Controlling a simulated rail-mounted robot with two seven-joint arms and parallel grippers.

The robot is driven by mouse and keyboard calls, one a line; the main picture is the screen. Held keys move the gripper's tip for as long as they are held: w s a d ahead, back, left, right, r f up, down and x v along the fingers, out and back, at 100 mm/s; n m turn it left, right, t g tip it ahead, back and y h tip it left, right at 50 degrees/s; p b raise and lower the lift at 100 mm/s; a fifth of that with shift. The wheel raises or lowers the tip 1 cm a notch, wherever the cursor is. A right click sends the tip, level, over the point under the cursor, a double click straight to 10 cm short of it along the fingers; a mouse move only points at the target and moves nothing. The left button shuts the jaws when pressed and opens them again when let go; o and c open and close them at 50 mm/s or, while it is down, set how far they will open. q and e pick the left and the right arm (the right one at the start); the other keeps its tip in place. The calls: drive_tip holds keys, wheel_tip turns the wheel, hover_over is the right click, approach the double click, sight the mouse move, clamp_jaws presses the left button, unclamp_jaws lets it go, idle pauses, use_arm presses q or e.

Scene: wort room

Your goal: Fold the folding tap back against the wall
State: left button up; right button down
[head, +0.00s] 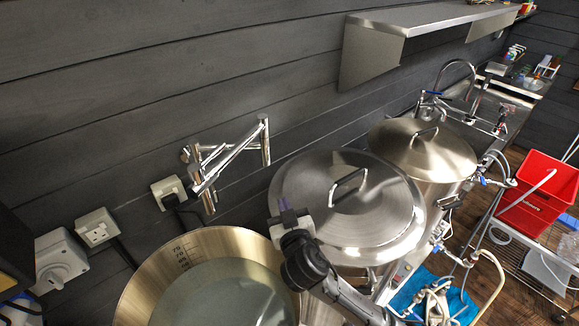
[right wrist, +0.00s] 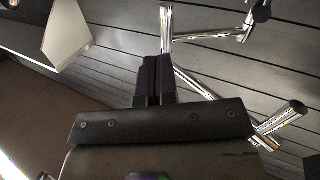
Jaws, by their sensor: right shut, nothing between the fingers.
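The folding tap (head: 232,156) is a set of jointed chrome bars on the dark plank wall, in the middle left of the head view. One long bar runs slanting between two upright chrome pieces, with its bars partly folded over each other. The tap also shows in the right wrist view (right wrist: 193,83), behind and to the right of my fingers. My right gripper (head: 284,206) is shut and empty, below and right of the tap in the head view. It appears apart from the tap, though its depth is hard to judge. My left gripper is out of view.
An open steel kettle (head: 145,272) with liquid stands below the tap. Two lidded kettles, one near (head: 312,205) and one farther (head: 402,148), stand to the right. A steel shelf (head: 432,17) juts from the wall. A plugged socket (head: 167,190) sits left of the tap.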

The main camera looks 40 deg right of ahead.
drive_tip(key=m, duration=0.1)
drive_tip(key=p, duration=0.4)
approach(266, 164)
drive_tip(key=shift+t, duration=0.3)
drive_tip(key=x, duration=0.5)
drive_tip(key=shift+w+d+f, duration=0.1)
drive_tip(key=shift+w+d, duration=0.1)
drive_tip(key=shift+d, duration=0.2)
drive_tip(key=shift+x, duration=0.8)
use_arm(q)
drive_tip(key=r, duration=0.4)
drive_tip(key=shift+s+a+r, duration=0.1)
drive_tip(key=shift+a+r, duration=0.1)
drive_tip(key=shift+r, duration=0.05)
use_arm(e)
drive_tip(key=shift+w+f, duration=0.1)
drive_tip(key=shift+f, duration=0.05)
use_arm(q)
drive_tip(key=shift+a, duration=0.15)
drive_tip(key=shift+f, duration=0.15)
use_arm(e)
drive_tip(key=shift+w+y, duration=0.15)
drive_tip(key=shift+y, duration=0.15)
